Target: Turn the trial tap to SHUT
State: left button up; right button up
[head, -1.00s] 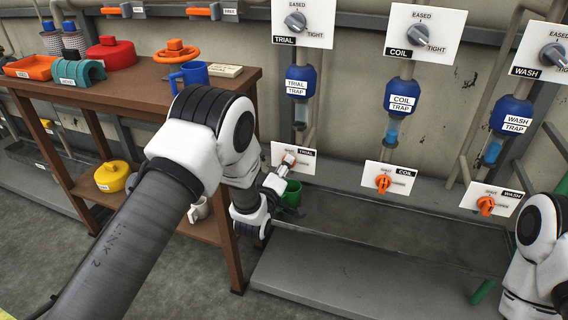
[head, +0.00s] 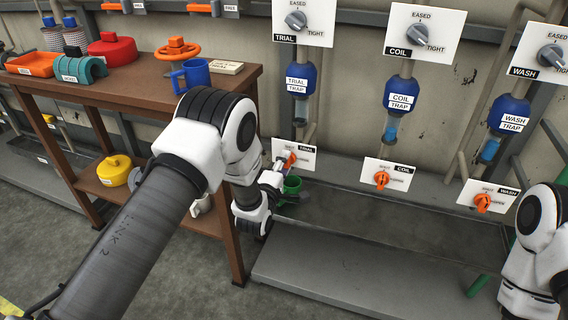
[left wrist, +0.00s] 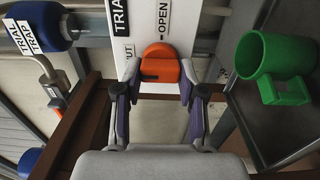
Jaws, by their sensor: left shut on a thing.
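The trial tap is an orange handle (head: 289,158) on a white plate (head: 305,160) marked TRIAL, low on the wall in the head view. In the left wrist view the plate stands sideways; the orange handle (left wrist: 160,64) sits between OPEN and a partly hidden label ending in UT. My left gripper (left wrist: 160,78) has a fingertip on each side of the handle and is shut on it. In the head view the left gripper (head: 279,167) is at the tap, partly hidden by my wrist. The handle's exact pointing direction is hard to tell. My right gripper is out of view.
A green mug (left wrist: 270,58) stands close beside the left gripper. Coil tap (head: 382,179) and wash tap (head: 482,202) are to the right. The blue trial trap (head: 300,78) is above. A brown shelf (head: 135,95) with a blue mug (head: 190,75) stands left.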

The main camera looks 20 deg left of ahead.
pick_arm(q)
jog(key=o, duration=1.1)
jog(key=shift+o, duration=0.2)
jog(key=s, duration=1.2)
jog(key=shift+a, duration=0.2)
